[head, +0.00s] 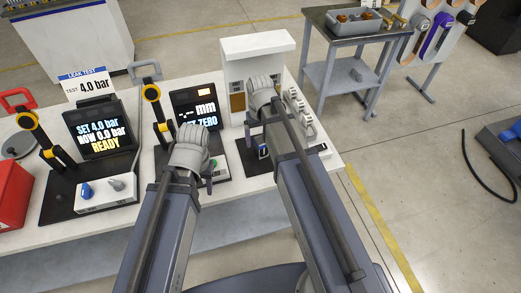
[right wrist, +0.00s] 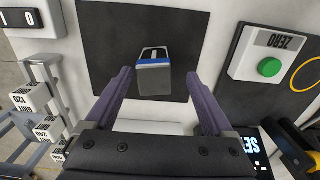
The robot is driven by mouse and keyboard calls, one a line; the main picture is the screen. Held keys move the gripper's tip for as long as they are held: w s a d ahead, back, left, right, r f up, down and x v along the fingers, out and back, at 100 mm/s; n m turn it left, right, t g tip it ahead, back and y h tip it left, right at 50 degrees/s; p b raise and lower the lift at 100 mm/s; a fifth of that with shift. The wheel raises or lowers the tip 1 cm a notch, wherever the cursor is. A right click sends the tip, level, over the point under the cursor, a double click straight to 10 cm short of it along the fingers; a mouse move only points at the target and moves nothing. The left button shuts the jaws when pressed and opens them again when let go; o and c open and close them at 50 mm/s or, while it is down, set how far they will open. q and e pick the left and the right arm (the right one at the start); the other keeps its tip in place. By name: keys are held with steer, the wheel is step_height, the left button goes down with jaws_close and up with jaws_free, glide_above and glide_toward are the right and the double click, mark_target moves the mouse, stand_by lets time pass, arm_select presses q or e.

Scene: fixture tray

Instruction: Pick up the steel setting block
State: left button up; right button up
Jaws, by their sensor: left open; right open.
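The steel setting block (right wrist: 154,76), silver with a blue band and a dark mark on top, sits on a black mat (right wrist: 105,45) in the right wrist view. In the head view it shows small and partly hidden (head: 263,152) beside my right gripper. My right gripper (right wrist: 158,75) is open, its two purple fingers on either side of the block with gaps visible. In the head view the right gripper (head: 262,137) is over the right part of the bench. My left gripper (head: 207,170) is open and seems empty, in front of the mm display; its fingers are mostly hidden.
A white box with a green button (right wrist: 270,67), marked ZERO, stands right of the mat. White labelled blocks (right wrist: 47,128) stand at the left. The mm display (head: 195,110) and leak test station (head: 98,130) stand on the bench, with a red box (head: 10,195) at far left.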

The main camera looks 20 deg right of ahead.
mark_target(261, 147)
steer(key=shift+w+d+f+b, duration=0.1)
steer(key=shift+d+f+b, duration=0.05)
steer(key=shift+f+b, duration=2.55)
jaws_close()
